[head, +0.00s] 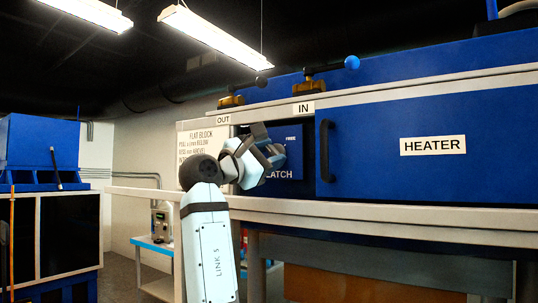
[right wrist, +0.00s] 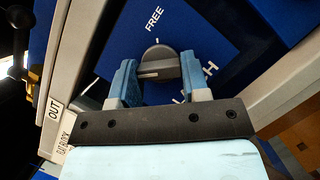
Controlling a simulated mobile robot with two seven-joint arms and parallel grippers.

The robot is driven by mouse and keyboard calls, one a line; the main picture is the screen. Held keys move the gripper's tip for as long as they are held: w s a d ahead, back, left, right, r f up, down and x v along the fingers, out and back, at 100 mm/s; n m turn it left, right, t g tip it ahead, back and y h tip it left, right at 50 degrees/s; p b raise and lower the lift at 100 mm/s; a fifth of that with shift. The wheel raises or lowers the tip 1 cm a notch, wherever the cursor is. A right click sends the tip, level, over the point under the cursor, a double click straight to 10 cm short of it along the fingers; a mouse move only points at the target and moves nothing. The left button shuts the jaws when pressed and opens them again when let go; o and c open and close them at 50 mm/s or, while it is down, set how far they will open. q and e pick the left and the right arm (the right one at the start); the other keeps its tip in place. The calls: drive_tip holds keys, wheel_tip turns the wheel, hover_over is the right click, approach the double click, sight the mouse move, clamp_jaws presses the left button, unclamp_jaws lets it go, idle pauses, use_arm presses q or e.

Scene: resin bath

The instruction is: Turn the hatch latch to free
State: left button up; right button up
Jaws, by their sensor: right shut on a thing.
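The hatch latch is a dark grey knob (right wrist: 157,60) on a blue panel (right wrist: 205,40) in the right wrist view. A white tick and the word FREE are on the panel above the knob. A pale line on the knob points to the left, away from the FREE tick. My right gripper (right wrist: 158,68) has its blue fingers on either side of the knob and is shut on it. In the head view my right gripper (head: 270,150) is in front of the blue latch panel (head: 294,160) and hides the knob. My left gripper is not in view.
A blue HEATER door (head: 440,120) with a black handle (head: 326,150) is to the right of the latch. OUT and IN valves stand above. A FLAT BLOCK sign (head: 200,140) is behind my arm. A pale ledge (head: 400,219) runs below.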

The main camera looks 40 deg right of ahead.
drive_tip(key=shift+m, duration=0.4)
drive_tip(key=m+y, duration=0.1)
drive_tip(key=m, duration=0.2)
drive_tip(key=m+g+y, duration=0.1)
drive_tip(key=m, duration=0.2)
drive_tip(key=m+g+p, duration=0.1)
drive_tip(key=m, duration=0.1)
drive_tip(key=shift+r+m+y, duration=0.25)
drive_tip(key=shift+m+y, duration=0.15)
drive_tip(key=m+y, duration=0.1)
drive_tip(key=m, duration=0.2)
drive_tip(key=shift+r+m+y+p, duration=0.1)
drive_tip(key=shift+m+y+p, duration=0.2)
drive_tip(key=shift+m+y, duration=0.1)
drive_tip(key=m+t+y, duration=0.1)
drive_tip(key=m, duration=0.2)
drive_tip(key=shift+m+y, duration=0.3)
drive_tip(key=o, duration=0.9)
